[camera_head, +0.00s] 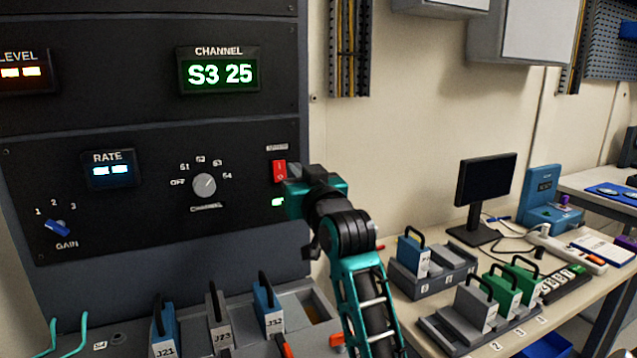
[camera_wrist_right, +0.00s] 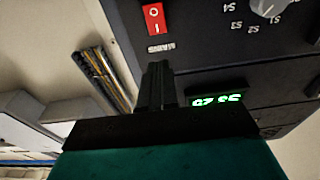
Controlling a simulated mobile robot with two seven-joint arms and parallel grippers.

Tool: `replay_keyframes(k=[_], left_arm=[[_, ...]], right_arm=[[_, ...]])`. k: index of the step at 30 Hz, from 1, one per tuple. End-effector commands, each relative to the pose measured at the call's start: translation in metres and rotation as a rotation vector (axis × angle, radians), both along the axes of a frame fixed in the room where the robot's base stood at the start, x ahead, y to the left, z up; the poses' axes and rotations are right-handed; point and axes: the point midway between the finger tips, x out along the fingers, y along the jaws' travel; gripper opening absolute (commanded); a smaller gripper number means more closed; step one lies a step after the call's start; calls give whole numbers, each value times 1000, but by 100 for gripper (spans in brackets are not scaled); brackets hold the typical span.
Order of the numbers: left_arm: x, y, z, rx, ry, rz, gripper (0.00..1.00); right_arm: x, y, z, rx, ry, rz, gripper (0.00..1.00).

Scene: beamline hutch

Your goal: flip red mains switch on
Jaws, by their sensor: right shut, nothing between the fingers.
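I cannot tell which end is pressed in. A small green light (camera_head: 278,202) glows below it. My right gripper (camera_head: 297,188) is just right of and below the switch in the head view, its fingertips hidden. In the right wrist view its fingers (camera_wrist_right: 157,68) are shut and empty, with their tips apart from the switch in the picture. My left gripper is not in view.
A bench with a monitor (camera_head: 485,190) and more modules (camera_head: 413,250) lies to the right.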

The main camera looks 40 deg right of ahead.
Motion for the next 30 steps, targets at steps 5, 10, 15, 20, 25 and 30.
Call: replay_keyframes(k=[5, 10, 15, 20, 25, 30], left_arm=[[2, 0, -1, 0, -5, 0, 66], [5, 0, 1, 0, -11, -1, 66], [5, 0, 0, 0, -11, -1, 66], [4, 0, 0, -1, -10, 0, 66], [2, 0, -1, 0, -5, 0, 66], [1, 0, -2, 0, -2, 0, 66]], right_arm=[[-34, 8, 2, -1, 2, 0, 0], [-59, 14, 6, 0, 1, 0, 0], [-72, 17, 8, 1, 2, 0, 0], [-75, 18, 8, 2, 3, 0, 0], [-75, 18, 8, 2, 3, 0, 0], [-75, 18, 8, 1, 2, 0, 0]])
